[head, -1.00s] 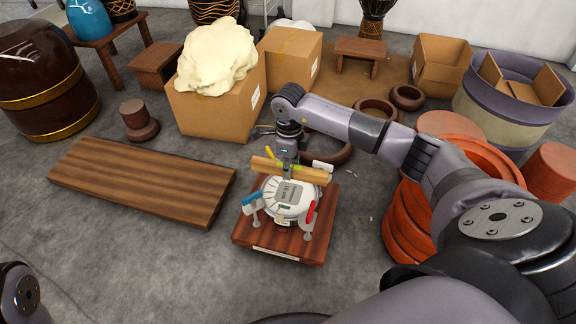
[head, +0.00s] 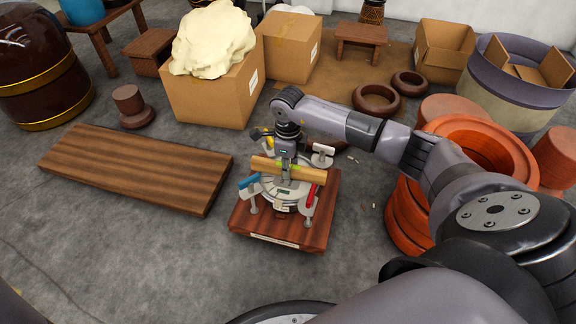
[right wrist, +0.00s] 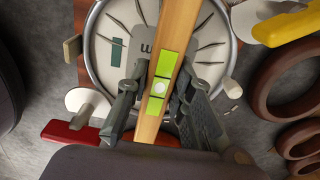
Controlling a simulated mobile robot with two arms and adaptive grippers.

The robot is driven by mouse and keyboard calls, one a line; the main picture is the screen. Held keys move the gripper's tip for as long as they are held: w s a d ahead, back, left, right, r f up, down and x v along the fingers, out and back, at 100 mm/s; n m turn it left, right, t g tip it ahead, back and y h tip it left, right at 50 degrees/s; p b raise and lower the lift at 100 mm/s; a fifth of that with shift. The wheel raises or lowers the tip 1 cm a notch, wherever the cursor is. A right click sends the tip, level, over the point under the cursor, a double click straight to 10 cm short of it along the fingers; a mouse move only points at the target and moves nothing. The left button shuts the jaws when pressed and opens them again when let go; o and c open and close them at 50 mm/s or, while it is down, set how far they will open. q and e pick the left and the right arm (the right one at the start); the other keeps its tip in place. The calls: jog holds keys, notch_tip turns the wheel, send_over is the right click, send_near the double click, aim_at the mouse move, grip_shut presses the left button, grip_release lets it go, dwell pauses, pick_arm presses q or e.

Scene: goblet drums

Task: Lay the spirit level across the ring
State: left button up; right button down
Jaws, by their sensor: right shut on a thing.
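The spirit level (head: 312,174) is a wooden bar with green vials. My right gripper (head: 287,178) is shut on its middle. In the right wrist view the level (right wrist: 176,32) runs between the two fingers of my right gripper (right wrist: 158,88). Below it is a metal ring (right wrist: 89,45) around a white, marked round face (right wrist: 114,22). The level passes over the face and crosses the ring's outline. I cannot tell whether it touches the ring. Clamps with blue (head: 248,181), red (head: 311,196) and yellow (right wrist: 288,27) handles stand around the ring. My left gripper is out of view.
The ring's assembly stands on a reddish wooden board (head: 262,232). A long plank (head: 135,168) lies to its left. Orange ring-shaped forms (head: 405,215) stand close on the right, beside my right arm. Cardboard boxes (head: 212,100) and dark rings (head: 376,98) lie behind.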

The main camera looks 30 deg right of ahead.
jog(key=shift+r, duration=0.1)
dwell(0.3)
jog(key=shift+f, duration=0.2)
jog(key=shift+f, duration=0.1)
jog(key=c, duration=1.3)
grip_release()
notch_tip(320, 180, up, 12)
jog(key=shift+r, duration=0.1)
